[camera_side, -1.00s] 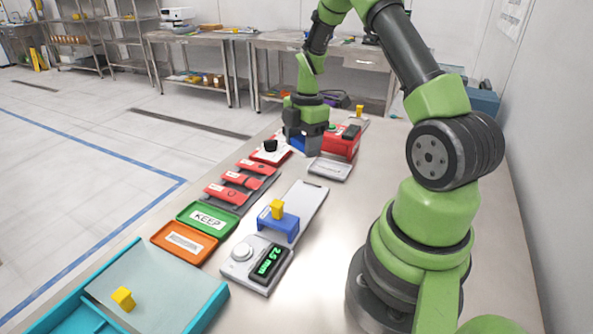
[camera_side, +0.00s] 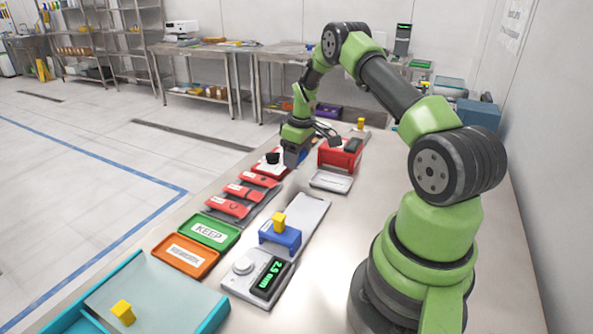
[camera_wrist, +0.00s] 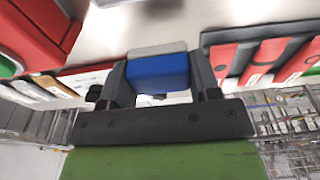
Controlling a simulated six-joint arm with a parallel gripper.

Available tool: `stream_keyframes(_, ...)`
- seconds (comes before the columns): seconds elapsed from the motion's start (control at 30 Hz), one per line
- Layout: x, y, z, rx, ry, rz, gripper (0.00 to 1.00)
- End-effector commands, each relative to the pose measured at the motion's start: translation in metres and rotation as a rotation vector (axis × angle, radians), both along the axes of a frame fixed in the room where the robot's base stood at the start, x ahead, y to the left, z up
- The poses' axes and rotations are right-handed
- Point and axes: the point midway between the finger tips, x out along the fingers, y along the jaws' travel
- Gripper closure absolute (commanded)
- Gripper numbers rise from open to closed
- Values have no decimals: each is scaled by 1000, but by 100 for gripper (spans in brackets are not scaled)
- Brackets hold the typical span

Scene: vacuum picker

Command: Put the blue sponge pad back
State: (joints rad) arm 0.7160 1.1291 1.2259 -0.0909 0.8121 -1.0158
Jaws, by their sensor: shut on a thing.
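My gripper (camera_side: 292,158) is over the far part of the bench in the side view, between a red-rimmed tray with a black knob and the red box. In the wrist view my gripper (camera_wrist: 160,78) is shut on the blue sponge pad (camera_wrist: 160,73), a blue block with a pale grey layer along one side. The pad sits between the two dark fingers. In the side view the gripper and wrist mostly hide the pad; a bit of blue shows beside them, and I cannot tell whether it is the pad.
The red box (camera_side: 341,153) stands right of my gripper, with a silver tray (camera_side: 331,181) in front. The red-rimmed tray (camera_side: 262,168) and red pieces (camera_side: 228,206) lie to the left. Nearer are a blue stand (camera_side: 281,238) with a yellow block and a gauge (camera_side: 246,282).

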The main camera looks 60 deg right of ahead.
Motion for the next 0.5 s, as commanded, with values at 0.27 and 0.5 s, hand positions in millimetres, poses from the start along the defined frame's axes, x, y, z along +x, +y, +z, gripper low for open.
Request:
stream_keyframes(0.27,0,1,-39,2,2,0,69)
stream_keyframes(0.5,0,0,-43,0,-1,0,69)
